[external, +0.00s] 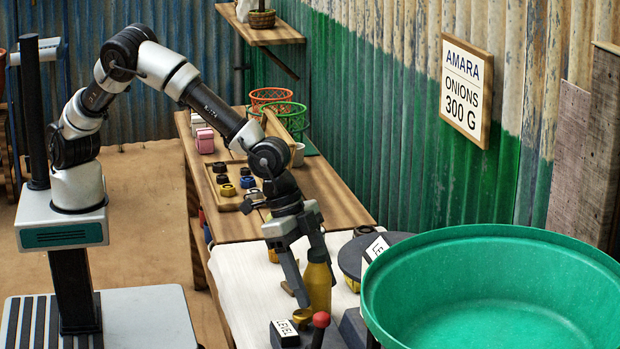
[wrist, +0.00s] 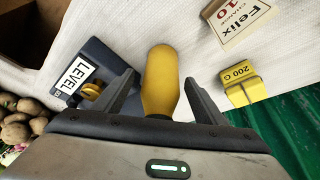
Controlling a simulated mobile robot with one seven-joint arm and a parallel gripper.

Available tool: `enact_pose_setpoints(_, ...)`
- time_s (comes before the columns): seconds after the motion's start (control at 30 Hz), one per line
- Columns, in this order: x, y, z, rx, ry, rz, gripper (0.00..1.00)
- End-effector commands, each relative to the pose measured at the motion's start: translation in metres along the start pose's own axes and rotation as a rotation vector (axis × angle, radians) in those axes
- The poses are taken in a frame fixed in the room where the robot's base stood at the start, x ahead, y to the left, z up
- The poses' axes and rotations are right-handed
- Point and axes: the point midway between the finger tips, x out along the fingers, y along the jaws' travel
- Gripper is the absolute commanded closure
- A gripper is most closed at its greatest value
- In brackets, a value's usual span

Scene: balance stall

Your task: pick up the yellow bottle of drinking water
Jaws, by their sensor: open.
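In the wrist view the yellow bottle (wrist: 160,82) lies between the two fingers, with a gap on each side. My gripper (external: 306,290) points down around the bottle, one finger on its left and the other near its upper right. In the wrist view my gripper (wrist: 158,85) is open and its fingers do not visibly touch the bottle.
A grey block labelled LEVEL (wrist: 92,65) sits close to the left finger. A big green basin (external: 490,250) stands right of the bottle. A wooden table (external: 260,225) with small weights lies behind.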

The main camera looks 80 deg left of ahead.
Motion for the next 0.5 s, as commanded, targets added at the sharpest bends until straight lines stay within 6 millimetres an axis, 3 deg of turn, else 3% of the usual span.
enact_pose_setpoints(0.1, 0.0147, -0.0017, 0.0001, -0.002, 0.001, -0.002, 0.35)
enact_pose_setpoints(0.37, 0.0168, -0.0014, -0.0010, -0.002, 0.002, -0.001, 0.35)
enact_pose_setpoints(0.5, 0.0168, -0.0014, -0.0008, -0.002, 0.002, -0.001, 0.54)
